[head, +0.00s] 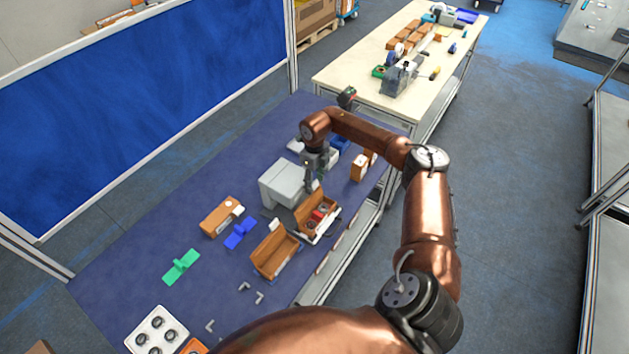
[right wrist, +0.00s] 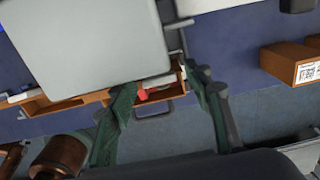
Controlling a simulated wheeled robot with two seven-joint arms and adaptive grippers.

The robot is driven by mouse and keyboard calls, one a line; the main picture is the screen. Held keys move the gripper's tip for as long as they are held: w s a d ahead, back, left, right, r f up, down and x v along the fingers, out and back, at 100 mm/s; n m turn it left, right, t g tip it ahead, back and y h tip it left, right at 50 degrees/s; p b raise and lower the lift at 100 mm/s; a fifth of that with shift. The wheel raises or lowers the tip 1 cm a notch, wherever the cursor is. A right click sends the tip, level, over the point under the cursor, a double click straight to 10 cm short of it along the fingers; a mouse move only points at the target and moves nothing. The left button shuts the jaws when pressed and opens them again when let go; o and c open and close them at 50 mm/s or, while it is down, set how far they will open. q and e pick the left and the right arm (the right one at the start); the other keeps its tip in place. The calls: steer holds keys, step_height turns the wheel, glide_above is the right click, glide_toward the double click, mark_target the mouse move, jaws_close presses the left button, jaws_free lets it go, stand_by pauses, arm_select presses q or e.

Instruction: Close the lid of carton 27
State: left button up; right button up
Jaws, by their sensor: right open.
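An open brown carton (head: 331,226) stands on the blue table in front of a grey box-shaped device, with a red item and other parts inside. Part of it shows in the right wrist view (right wrist: 60,108), partly covered by the device. A second open, empty-looking carton (head: 266,262) stands nearer. I cannot read the number 27 on either. My right gripper (head: 312,186) points down just above the far end of the carton with the red item. In the right wrist view its open, dark green fingers (right wrist: 162,90) are spread near that carton, with nothing held. My left gripper is out of view.
The grey device (head: 287,182) is close beside my right gripper. A closed carton (head: 218,217), a blue part (head: 240,233) and a green part (head: 181,266) lie to the left. A labelled carton (head: 360,168) stands to the right. A white tray (head: 158,330) is at the near end.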

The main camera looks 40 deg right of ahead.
steer(key=c, duration=0.8)
jaws_close()
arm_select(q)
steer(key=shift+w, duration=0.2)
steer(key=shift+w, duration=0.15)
